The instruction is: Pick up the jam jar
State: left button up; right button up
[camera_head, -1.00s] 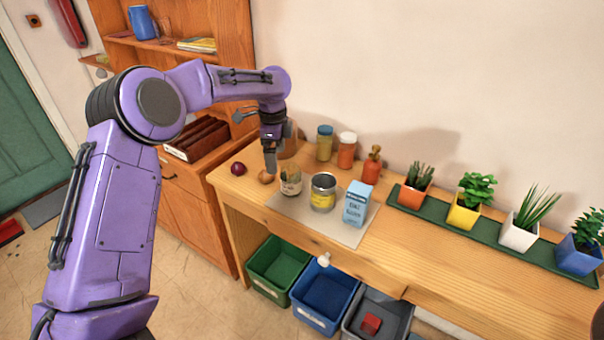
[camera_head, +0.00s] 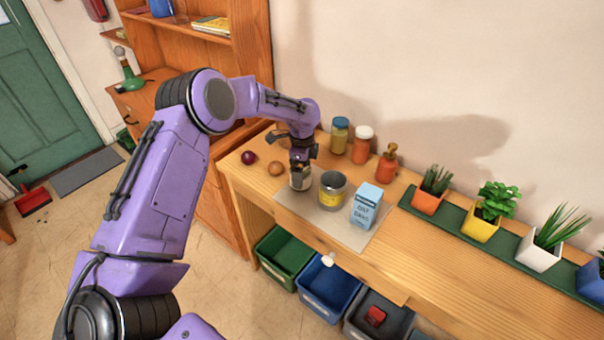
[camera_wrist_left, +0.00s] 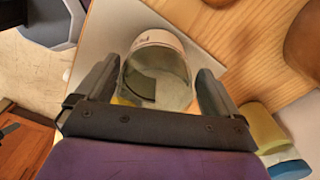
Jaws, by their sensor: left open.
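The jam jar (camera_head: 300,182), a clear glass jar with a pale label, stands upright on the grey mat (camera_head: 335,230) on the wooden worktop. My left gripper (camera_head: 299,167) is right over it and hides its upper part. In the left wrist view the jar (camera_wrist_left: 157,68) lies between the two fingers of my left gripper (camera_wrist_left: 160,75), which are open, one on each side. Its round mouth faces the camera and a dark patch shows inside. I cannot tell whether the fingers touch the glass. My right gripper is not in view.
A brown onion (camera_head: 275,168) and a red one (camera_head: 248,157) lie left. Lidded jars (camera_head: 361,144) and an orange bottle (camera_head: 387,165) stand behind.

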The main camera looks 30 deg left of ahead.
pick_arm(q)
jog(key=shift+a+f, duration=0.1)
jog(key=shift+s, duration=0.15)
jog(key=shift+s+r, duration=0.25)
jog(key=shift+r, duration=0.05)
jog(key=c, duration=0.4)
jog(key=shift+r, duration=0.1)
jog(key=c, duration=0.8)
jog(key=shift+o, duration=0.2)
jog(key=shift+w, duration=0.1)
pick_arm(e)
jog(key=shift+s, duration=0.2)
